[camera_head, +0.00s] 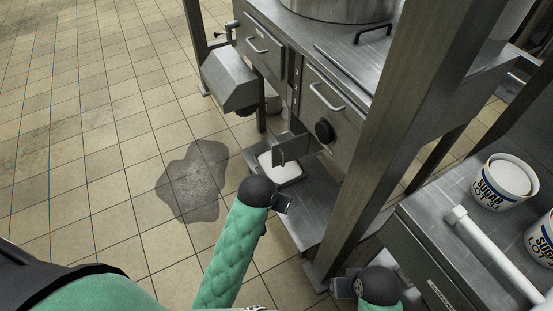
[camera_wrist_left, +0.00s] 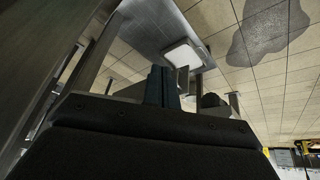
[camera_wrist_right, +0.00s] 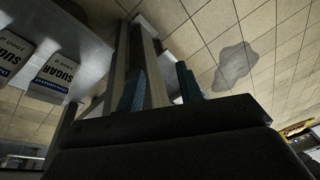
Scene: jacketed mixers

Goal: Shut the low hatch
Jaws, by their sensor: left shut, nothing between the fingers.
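A small grey metal flap (camera_head: 291,148), which looks like the low hatch, stands out from the lower front of the steel mixer housing (camera_head: 335,130), above a white tray (camera_head: 281,169). It appears to stand open. In the left wrist view the white tray (camera_wrist_left: 182,53) lies beyond the fingers, with part of the flap (camera_wrist_left: 183,78) beside it. My left gripper (camera_head: 283,203) is shut and empty, in front of and below the flap, apart from it. My right gripper (camera_head: 343,287) is low near the steel post; its fingers (camera_wrist_right: 162,88) are apart and empty.
A steel post (camera_head: 385,130) rises right of the flap. A counter (camera_head: 420,215) with sugar tubs (camera_head: 503,183) and a white pipe (camera_head: 490,245) stands at the right. Two handled panels (camera_head: 262,48) (camera_head: 330,105) sit higher up. Tiled floor with a dark puddle (camera_head: 195,180) is open at left.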

